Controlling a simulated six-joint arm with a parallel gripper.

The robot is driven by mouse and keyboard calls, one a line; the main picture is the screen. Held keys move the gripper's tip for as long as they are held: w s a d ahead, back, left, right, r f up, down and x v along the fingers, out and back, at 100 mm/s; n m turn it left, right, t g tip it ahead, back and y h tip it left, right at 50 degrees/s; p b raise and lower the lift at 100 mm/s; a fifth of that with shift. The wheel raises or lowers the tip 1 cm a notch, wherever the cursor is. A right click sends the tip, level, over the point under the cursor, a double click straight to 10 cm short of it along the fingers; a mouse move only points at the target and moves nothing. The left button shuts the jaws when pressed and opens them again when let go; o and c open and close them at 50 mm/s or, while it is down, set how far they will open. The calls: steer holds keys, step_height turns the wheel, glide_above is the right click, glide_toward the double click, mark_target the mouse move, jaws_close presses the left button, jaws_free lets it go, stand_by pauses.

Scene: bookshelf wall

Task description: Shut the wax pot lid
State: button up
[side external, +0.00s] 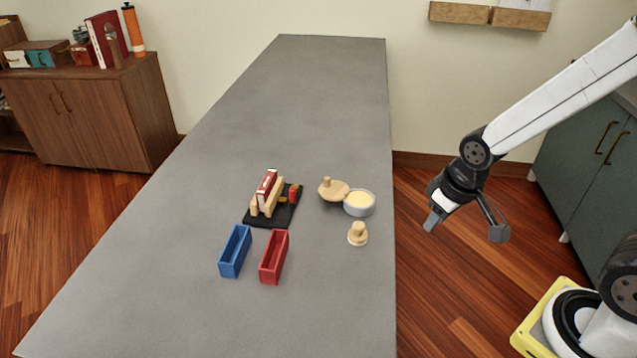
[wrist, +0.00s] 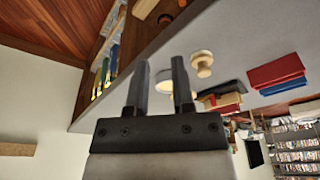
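The wax pot (side external: 359,209) is a small grey round pot with cream wax showing in its open top. Its wooden lid (side external: 330,192), a pale disc with a knob, lies off to the pot's left, close beside it. The pot top is uncovered. My gripper (side external: 465,228) is open and empty, to the right of the table edge and apart from the pot. In the wrist view my gripper (wrist: 160,65) shows two spread fingers with nothing held. A pale round shape shows partly behind the fingers there; I cannot tell pot from lid.
A wooden knobbed piece (side external: 357,235) stands in front of the pot. A black base (side external: 258,221) with a wooden clamp and red book sits to the left. A blue trough (side external: 235,252) and red trough (side external: 273,258) lie nearer. The grey table (side external: 300,110) is clear behind.

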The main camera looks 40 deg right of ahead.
steer(key=w+a+r+n, duration=0.1)
steer(key=w+n, duration=0.2)
steer(key=w, duration=0.2)
steer(key=w+a+r+n+g, duration=0.1)
steer(key=w+a+n, duration=0.1)
steer(key=w+n, duration=0.1)
steer(key=w+a+r+n+h, duration=0.1)
steer(key=w+a+n, duration=0.1)
steer(key=w, duration=0.4)
steer(key=shift+w+a+n+g, duration=0.2)
steer(key=shift+w+n+g, duration=0.1)
steer(key=shift+w+n, duration=0.1)
jaws_close()
steer(key=w+a+r+n+h, duration=0.2)
steer(key=w+a+n+h, duration=0.1)
steer(key=w+a+n, duration=0.6)
steer(key=shift+w+a+g, duration=0.4)
steer(key=shift+w+a, duration=0.05)
steer(key=shift+w, duration=0.75)
